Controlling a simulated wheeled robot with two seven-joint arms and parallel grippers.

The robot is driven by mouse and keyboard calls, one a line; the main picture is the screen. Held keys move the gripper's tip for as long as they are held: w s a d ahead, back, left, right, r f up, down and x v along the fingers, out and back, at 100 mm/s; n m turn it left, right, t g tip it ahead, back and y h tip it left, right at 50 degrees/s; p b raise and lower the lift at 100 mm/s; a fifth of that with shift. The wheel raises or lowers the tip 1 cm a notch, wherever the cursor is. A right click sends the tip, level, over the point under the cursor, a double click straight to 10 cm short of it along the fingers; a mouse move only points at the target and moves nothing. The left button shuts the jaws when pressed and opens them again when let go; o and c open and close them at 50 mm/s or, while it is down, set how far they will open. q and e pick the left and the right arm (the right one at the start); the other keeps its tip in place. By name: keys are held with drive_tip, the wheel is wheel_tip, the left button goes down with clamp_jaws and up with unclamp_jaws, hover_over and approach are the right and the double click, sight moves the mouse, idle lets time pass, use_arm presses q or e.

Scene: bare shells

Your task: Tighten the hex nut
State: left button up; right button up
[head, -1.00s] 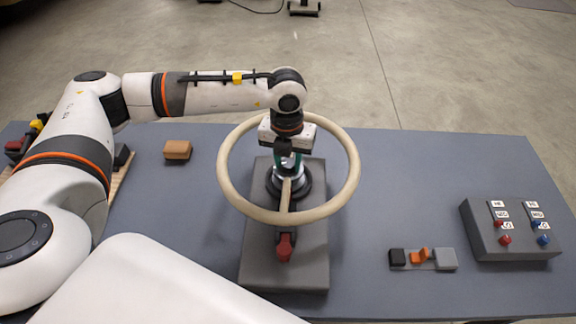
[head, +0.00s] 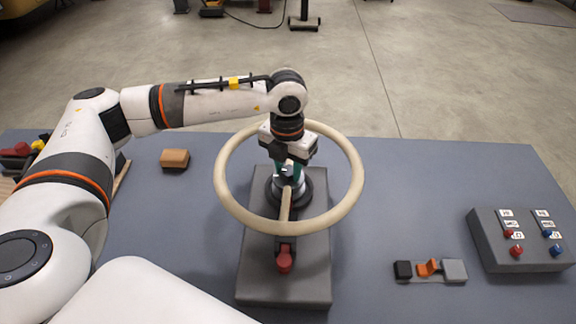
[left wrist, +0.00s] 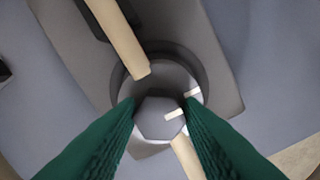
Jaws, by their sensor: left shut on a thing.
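The hex nut (left wrist: 158,119) is a grey six-sided piece at the hub of a cream handwheel (head: 222,190), seen from above in the left wrist view. My left gripper (left wrist: 160,108) has green ribbed fingers, one on each side of the nut, and is shut on it. In the head view the left gripper (head: 289,165) points down inside the wheel's ring, and its fingers hide most of the nut. A cream spoke (head: 285,207) runs from the hub to the near rim. My right gripper is not in view.
The wheel stands on a grey base plate (head: 285,289) with a red part (head: 284,262) at its front. A brown block (head: 174,158) lies left. A small orange-and-grey item (head: 430,270) and a button box (head: 520,241) are at right. The table between is clear.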

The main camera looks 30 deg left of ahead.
sight(288, 170)
use_arm(q)
drive_tip(key=o, duration=1)
drive_tip(key=shift+r, duration=0.1)
wheel_tip(288, 170, up, 12)
drive_tip(key=b, duration=0.2)
